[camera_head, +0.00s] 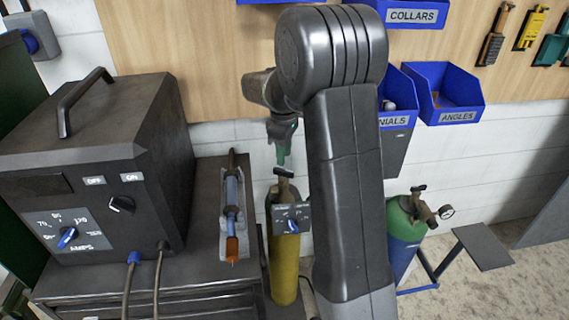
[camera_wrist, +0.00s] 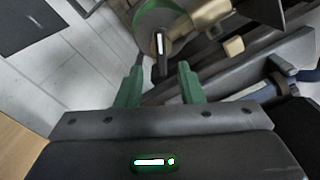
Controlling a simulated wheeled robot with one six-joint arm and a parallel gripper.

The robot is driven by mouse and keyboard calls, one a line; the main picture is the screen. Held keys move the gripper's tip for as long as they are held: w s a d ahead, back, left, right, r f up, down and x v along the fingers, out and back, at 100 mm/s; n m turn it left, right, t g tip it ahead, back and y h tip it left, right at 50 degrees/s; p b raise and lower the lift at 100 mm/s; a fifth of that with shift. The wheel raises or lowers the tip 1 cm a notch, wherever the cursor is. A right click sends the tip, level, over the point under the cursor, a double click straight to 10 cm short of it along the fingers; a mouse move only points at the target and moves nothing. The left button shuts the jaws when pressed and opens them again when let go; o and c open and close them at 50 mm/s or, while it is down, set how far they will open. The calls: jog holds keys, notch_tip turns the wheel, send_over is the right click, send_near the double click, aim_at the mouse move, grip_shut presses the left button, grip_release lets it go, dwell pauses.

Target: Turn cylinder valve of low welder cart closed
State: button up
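The welder cart (camera_head: 150,292) stands at left with a yellow cylinder (camera_head: 285,265) upright at its right side. The cylinder's valve has a dark handle (camera_head: 283,172) on top. In the wrist view the valve handle (camera_wrist: 161,50), with a white mark, sits above a brass body (camera_wrist: 205,28) and a green shoulder (camera_wrist: 152,20). My gripper (camera_head: 282,158) points down just above the valve. In the wrist view the green fingertips (camera_wrist: 158,68) are apart, with the handle's near end in the gap between them in the picture. I cannot tell whether they touch it.
The welder box (camera_head: 90,170) and a torch in a holder (camera_head: 232,210) are on the cart. A dial plate (camera_head: 290,218) is in front of the yellow cylinder. A green-and-blue cylinder (camera_head: 405,235) with a gauge stands right. Blue bins (camera_head: 445,95) hang on the wall behind.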

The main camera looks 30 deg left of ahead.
aim_at(284, 170)
jog(key=shift+s+f, duration=0.1)
jog(key=shift+f, duration=2.45)
grip_shut()
